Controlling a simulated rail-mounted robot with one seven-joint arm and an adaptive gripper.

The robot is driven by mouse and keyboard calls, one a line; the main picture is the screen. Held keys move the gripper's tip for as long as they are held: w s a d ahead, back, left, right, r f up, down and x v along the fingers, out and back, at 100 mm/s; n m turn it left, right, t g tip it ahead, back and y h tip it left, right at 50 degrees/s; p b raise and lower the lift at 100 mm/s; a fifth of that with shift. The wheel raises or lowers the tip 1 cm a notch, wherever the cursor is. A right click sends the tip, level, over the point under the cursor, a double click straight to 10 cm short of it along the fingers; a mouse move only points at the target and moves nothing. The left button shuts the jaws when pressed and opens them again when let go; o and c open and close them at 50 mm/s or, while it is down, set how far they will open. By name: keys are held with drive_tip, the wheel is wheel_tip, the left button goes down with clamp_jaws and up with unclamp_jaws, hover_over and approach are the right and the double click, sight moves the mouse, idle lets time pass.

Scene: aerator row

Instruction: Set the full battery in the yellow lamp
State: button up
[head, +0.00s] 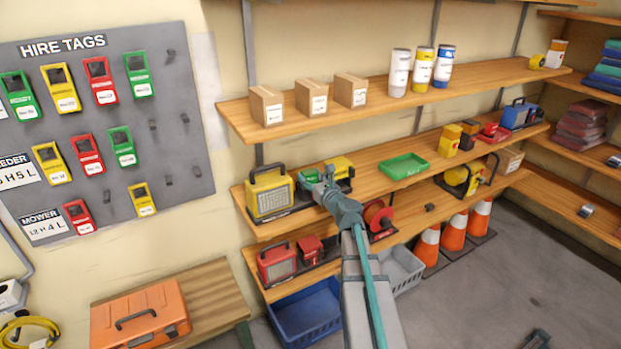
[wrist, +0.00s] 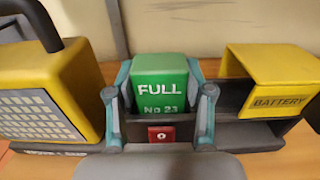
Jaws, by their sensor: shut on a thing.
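My gripper (wrist: 160,93) is shut on the green full battery (wrist: 162,70), marked "FULL No 23", with one finger on each side. The battery is upright at the black base of the yellow lamp (wrist: 35,95); its lower end is hidden, so I cannot tell how deep it sits. The lamp's yellow battery cover (wrist: 275,75) stands to the right, apart from the battery. A small red latch-like part (wrist: 161,134) is on the base front below the battery. In the head view, my gripper (head: 322,184) is right of the lamp (head: 268,192) on the middle shelf.
A green tray (head: 404,166) lies empty farther right on the same shelf. Below are a red lamp (head: 276,262) and a red reel (head: 378,216). Boxes (head: 310,98) stand on the shelf above. A blue crate (head: 305,312) and orange cones (head: 453,233) are lower down.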

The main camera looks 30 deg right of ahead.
drive_tip(key=shift+f+b, duration=0.45)
drive_tip(key=shift+f, duration=0.1)
drive_tip(key=o, duration=1.4)
drive_tip(key=shift+c, duration=0.2)
drive_tip(key=shift+s, duration=0.15)
drive_tip(key=s, duration=1.1)
drive_tip(key=shift+s+d, duration=0.35)
drive_tip(key=shift+s, duration=0.05)
